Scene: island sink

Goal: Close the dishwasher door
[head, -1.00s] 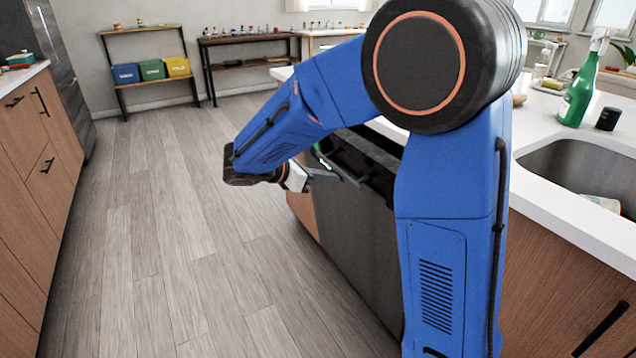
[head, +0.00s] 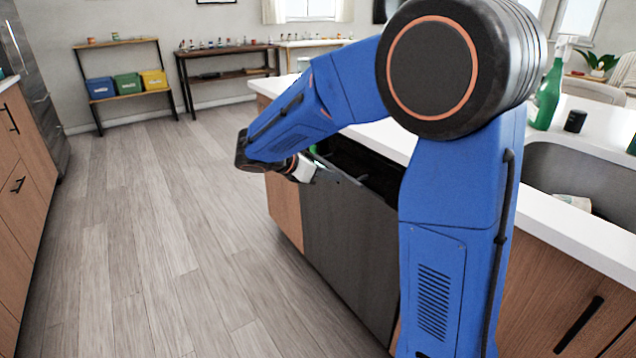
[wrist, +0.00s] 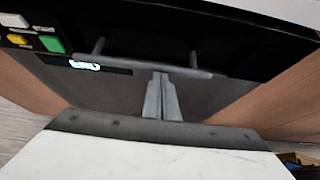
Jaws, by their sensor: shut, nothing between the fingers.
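The dishwasher door (head: 345,250) is a dark grey panel set in the wooden island. In the head view it is nearly upright, and a dark gap shows between its top edge and the countertop. In the wrist view the door (wrist: 215,95) fills the middle, with a bar handle (wrist: 150,68) and a lit display (wrist: 85,65). My gripper (wrist: 162,82) is shut and empty, its fingertips close to the handle; I cannot tell whether they touch it. In the head view my gripper (head: 312,170) is at the door's upper left, its tips hard to make out.
The white countertop (head: 560,230) overhangs the door, with a sink (head: 575,175) and green spray bottle (head: 547,95) on the right. Wooden cabinets (head: 20,190) stand at far left. The wooden floor (head: 150,240) between is clear.

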